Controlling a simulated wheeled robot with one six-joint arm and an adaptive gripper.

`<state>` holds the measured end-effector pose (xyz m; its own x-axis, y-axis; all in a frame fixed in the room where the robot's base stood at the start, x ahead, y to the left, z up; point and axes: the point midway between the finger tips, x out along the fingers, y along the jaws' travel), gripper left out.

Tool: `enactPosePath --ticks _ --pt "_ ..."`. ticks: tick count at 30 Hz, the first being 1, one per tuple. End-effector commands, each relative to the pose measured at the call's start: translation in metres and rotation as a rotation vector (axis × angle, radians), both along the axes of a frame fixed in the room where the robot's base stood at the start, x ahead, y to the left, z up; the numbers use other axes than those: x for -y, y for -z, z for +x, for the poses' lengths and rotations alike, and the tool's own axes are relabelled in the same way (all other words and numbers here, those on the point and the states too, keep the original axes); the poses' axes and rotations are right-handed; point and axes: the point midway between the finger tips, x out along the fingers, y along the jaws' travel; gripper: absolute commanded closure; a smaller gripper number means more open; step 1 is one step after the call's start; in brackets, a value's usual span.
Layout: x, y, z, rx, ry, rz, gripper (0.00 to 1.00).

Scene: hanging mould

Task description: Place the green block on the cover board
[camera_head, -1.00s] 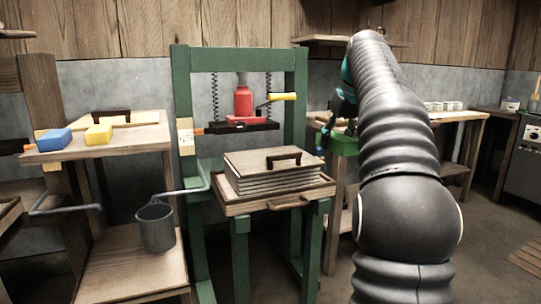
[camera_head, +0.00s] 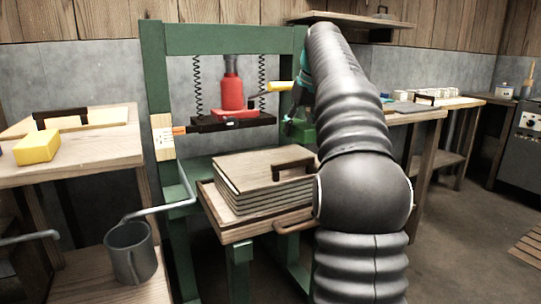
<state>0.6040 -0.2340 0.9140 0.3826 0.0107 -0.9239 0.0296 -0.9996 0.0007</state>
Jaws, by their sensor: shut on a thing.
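The cover board (camera_head: 241,164) is a flat wooden board with a dark handle (camera_head: 293,163). It lies on top of a stack of layers on a wooden tray in the green press frame. My gripper (camera_head: 297,125) is behind my dark ribbed arm, to the upper right of the board and apart from it. It is shut on the green block (camera_head: 299,134), which shows only in part beside the press's right post. My arm hides the fingertips and the right end of the stack.
The green press frame (camera_head: 155,95) stands around the stack, with a red jack (camera_head: 230,93) and dark plate above it. Left table holds a yellow block (camera_head: 38,147); a grey mug (camera_head: 131,252) stands below.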

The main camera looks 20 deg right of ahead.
Motion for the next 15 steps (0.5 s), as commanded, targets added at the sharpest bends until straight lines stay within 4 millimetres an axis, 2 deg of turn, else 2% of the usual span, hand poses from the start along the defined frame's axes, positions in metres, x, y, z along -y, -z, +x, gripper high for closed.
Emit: enactPosePath --ticks 1,9,15 --pt "-0.007 0.009 0.01 -0.002 -0.005 0.001 0.82" --pt "-0.033 0.039 0.055 -0.001 -0.005 0.0 0.82" --pt "-0.043 0.049 0.072 0.001 -0.004 0.0 0.82"
